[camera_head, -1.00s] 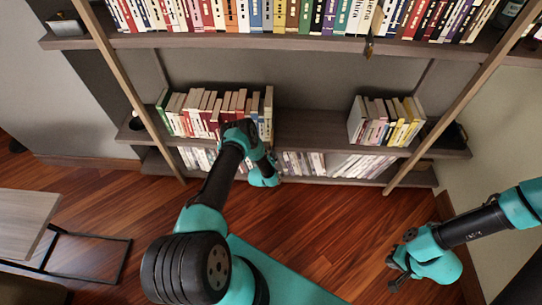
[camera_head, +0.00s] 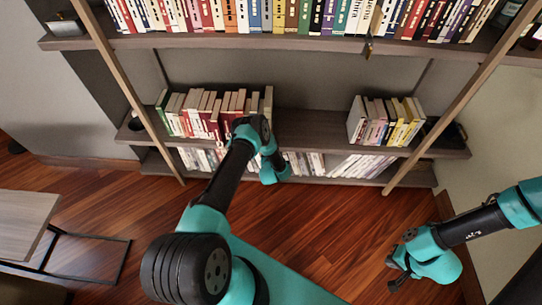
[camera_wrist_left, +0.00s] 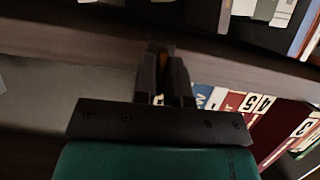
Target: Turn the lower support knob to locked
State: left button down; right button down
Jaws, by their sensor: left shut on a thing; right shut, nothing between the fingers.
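My left gripper (camera_wrist_left: 166,82) shows in the left wrist view, its dark fingers shut on a small orange-brown piece at the shelf's front edge. I take this piece for the lower support knob (camera_wrist_left: 164,60). It is mostly hidden between the fingers, so I cannot tell its turn angle. In the head view the left wrist is low in front of the lower shelves, and its fingers are hidden. My right gripper (camera_head: 394,273) is shut and empty over the floor at the right, away from the shelves.
The bookshelf has a middle shelf (camera_head: 310,130) with books at both ends and a gap between. The upper shelf (camera_head: 230,41) is packed with books; a small dark-and-orange piece (camera_head: 368,46) hangs at its edge. A small table (camera_head: 25,222) stands left. Floor is clear in front.

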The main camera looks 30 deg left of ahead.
dwell(0.4)
pick_arm(q)
jog(key=c, duration=1.2)
grip_release()
jog(key=v, duration=1.7)
jog(key=shift+d+r, duration=0.2)
jog(key=shift+d, duration=0.05)
jog(key=shift+s, duration=0.1)
